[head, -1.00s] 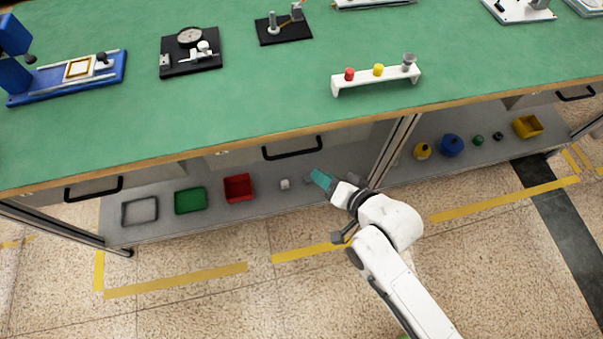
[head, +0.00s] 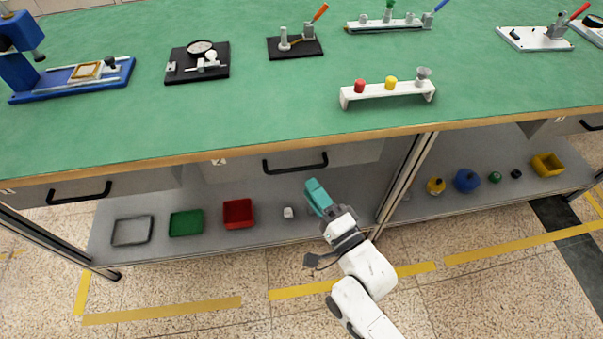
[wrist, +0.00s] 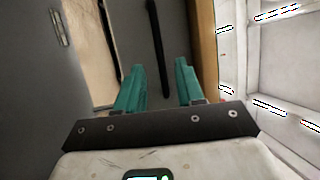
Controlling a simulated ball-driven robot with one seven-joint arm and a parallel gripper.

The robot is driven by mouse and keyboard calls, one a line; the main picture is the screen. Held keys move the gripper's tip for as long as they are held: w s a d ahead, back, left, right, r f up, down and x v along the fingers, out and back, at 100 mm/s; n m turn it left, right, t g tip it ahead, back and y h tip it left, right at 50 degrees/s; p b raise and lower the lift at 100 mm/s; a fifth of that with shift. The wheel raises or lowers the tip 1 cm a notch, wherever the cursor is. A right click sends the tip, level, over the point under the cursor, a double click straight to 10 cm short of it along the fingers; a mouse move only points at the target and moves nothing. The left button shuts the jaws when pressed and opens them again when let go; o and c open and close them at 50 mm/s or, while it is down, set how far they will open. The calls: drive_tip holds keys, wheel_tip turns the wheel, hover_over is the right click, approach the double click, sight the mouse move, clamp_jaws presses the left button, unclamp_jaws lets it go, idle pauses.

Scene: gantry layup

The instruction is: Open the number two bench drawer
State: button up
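The number two drawer (head: 350,153) is a grey front under the green bench top, with a small "2" label at its left. Its black bar handle (head: 295,163) is at the middle of the front, and the drawer looks shut. My gripper (head: 317,192), with teal fingers, is below and slightly right of the handle, apart from it. In the wrist view my gripper (wrist: 160,85) has its two fingers spread with nothing between them. The black handle (wrist: 158,50) shows ahead, in line with the gap between the fingers.
The bench's wooden edge (head: 450,127) runs above the drawers. A lower shelf holds a red bin (head: 238,213), a green bin (head: 186,223) and a grey tray (head: 132,230). A metal post (head: 405,178) stands right of my gripper. Another handle (head: 79,192) is at the left.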

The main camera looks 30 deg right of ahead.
drive_tip(key=x, duration=0.5)
drive_tip(key=shift+w, duration=0.35)
clamp_jaws()
idle(0.4)
